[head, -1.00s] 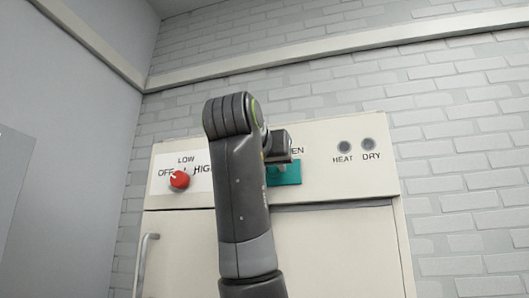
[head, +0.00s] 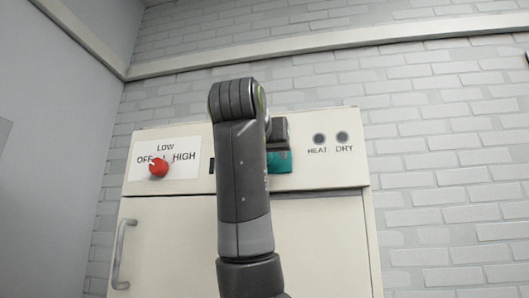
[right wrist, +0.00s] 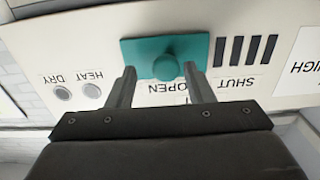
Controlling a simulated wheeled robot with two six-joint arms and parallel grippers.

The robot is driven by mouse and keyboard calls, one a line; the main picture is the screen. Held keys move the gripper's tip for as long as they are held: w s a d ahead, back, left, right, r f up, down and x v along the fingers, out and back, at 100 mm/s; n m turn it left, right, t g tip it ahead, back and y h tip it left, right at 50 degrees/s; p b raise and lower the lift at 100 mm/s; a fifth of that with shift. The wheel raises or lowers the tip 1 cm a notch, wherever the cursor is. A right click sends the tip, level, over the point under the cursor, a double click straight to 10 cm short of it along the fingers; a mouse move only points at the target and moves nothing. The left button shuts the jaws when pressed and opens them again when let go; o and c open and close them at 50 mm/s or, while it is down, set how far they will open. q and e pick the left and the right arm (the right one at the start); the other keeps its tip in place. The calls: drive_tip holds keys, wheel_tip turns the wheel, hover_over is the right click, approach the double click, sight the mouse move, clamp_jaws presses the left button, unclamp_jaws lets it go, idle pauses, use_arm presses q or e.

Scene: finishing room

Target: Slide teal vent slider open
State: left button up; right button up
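The teal vent slider (head: 279,161) is on the cream cabinet's upper panel, partly hidden behind my right arm in the head view. In the upside-down right wrist view, the slider plate (right wrist: 136,52) shows with a round teal knob (right wrist: 166,68). It sits at the OPEN label, and several dark vent slots (right wrist: 236,50) beside it are uncovered on the SHUT side. My right gripper (right wrist: 160,71) is open, with one finger on each side of the knob; contact cannot be told. My left gripper is not in view.
A red knob (head: 158,168) with OFF, LOW and HIGH labels is left of my arm. HEAT (head: 319,138) and DRY (head: 342,137) lamps are to the right of the slider. A door handle (head: 122,254) stands out at lower left.

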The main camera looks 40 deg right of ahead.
drive_tip(key=shift+a, duration=0.15)
drive_tip(key=b+v, duration=0.6)
drive_tip(key=v, duration=1.1)
drive_tip(key=shift+s, duration=0.2)
